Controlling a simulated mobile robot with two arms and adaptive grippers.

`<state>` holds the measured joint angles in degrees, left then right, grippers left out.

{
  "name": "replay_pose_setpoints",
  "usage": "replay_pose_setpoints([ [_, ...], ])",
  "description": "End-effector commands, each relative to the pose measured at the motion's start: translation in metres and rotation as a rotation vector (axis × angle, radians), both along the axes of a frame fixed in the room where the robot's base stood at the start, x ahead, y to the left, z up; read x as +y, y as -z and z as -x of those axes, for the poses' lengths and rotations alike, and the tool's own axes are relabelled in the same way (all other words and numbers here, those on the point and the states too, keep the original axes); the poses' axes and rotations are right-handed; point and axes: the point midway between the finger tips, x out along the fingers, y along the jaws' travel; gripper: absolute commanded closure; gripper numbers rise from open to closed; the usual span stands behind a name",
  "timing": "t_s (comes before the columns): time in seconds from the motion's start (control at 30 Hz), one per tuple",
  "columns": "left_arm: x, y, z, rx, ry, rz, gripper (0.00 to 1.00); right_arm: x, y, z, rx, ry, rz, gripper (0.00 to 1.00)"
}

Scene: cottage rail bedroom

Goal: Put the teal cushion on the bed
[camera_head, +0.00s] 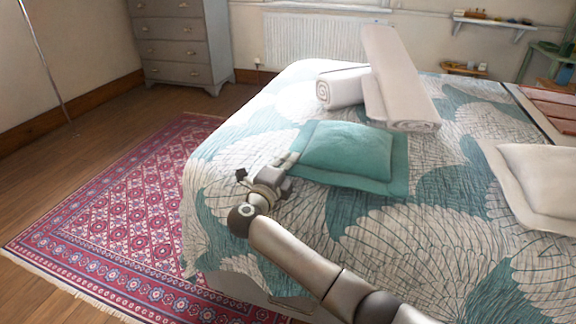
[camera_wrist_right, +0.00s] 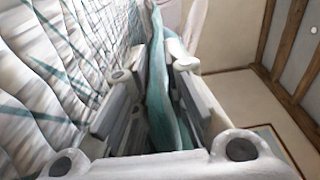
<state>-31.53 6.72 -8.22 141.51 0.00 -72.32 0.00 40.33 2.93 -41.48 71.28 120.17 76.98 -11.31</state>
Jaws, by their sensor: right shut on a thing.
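The teal cushion (camera_head: 347,150) lies flat on the patterned cover of the bed (camera_head: 385,250), near its left side and in front of the rolled towels. My right gripper (camera_head: 285,165) reaches in over the bed's near left edge and is shut on the cushion's left edge. In the right wrist view the teal cushion (camera_wrist_right: 160,85) runs between the two fingers of my right gripper (camera_wrist_right: 158,95). The cushion's underside is hidden. My left gripper is not in view.
Rolled white towels (camera_head: 400,85) lie on the bed behind the cushion. A cream pillow (camera_head: 540,180) lies at the right. A red patterned rug (camera_head: 120,215) covers the floor left of the bed. A grey chest of drawers (camera_head: 180,45) stands at the back left.

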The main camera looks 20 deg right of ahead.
Motion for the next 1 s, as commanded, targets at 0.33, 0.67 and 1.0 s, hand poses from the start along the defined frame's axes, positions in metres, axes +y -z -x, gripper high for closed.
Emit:
replay_pose_setpoints([
  [0.33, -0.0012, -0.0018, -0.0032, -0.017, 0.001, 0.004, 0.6, -0.0003, 0.0006, 0.0, -0.002, 0.001, 0.001, 1.0],
  [0.67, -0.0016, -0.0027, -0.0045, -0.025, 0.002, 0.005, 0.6, -0.0002, 0.0023, 0.0, 0.0, 0.001, 0.0, 0.65],
  [1.0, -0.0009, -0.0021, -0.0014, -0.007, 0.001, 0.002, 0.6, 0.0028, 0.001, 0.003, 0.001, -0.001, -0.001, 0.65],
])
